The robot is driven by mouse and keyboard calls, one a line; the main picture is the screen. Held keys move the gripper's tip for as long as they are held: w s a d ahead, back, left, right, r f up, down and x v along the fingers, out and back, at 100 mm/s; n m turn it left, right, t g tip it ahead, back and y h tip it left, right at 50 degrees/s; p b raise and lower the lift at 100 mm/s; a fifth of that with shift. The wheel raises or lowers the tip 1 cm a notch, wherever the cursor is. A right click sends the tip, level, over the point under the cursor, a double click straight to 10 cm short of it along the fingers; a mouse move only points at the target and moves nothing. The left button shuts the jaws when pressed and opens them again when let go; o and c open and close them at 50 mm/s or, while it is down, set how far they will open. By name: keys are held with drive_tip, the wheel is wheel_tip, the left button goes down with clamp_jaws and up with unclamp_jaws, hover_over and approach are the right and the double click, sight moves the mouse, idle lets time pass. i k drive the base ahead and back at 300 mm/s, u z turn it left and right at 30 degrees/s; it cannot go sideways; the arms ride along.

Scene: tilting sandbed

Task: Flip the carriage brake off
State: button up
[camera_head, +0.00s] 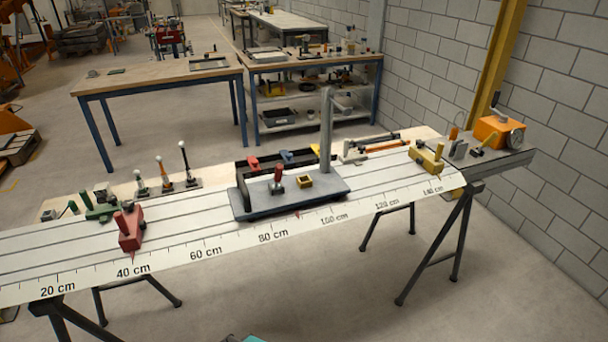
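The carriage (240,207) is a flat blue-grey slab on the long rail bench, with its red pointer near 90 cm on the scale. A small upright lever with a red handle (278,173) stands on a dark base at the left of its top; it looks like the brake. A small yellow square socket (305,181) sits to its right. A grey post (326,130) rises from the carriage's back right.
A red block (129,228) sits near 40 cm and a yellow block (427,158) near 140 cm. Several levers (165,183) stand behind the rail at left. A dark tray (243,167) lies behind the carriage. An orange winch (493,131) is at the right end. The front side is clear.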

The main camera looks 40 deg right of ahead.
sight(279, 168)
drive_tip(key=u, duration=1.6)
drive_tip(key=k, duration=0.1)
drive_tip(key=z, duration=2.75)
drive_tip(key=k, duration=0.9)
drive_tip(key=u, duration=0.15)
drive_tip(key=i, duration=0.65)
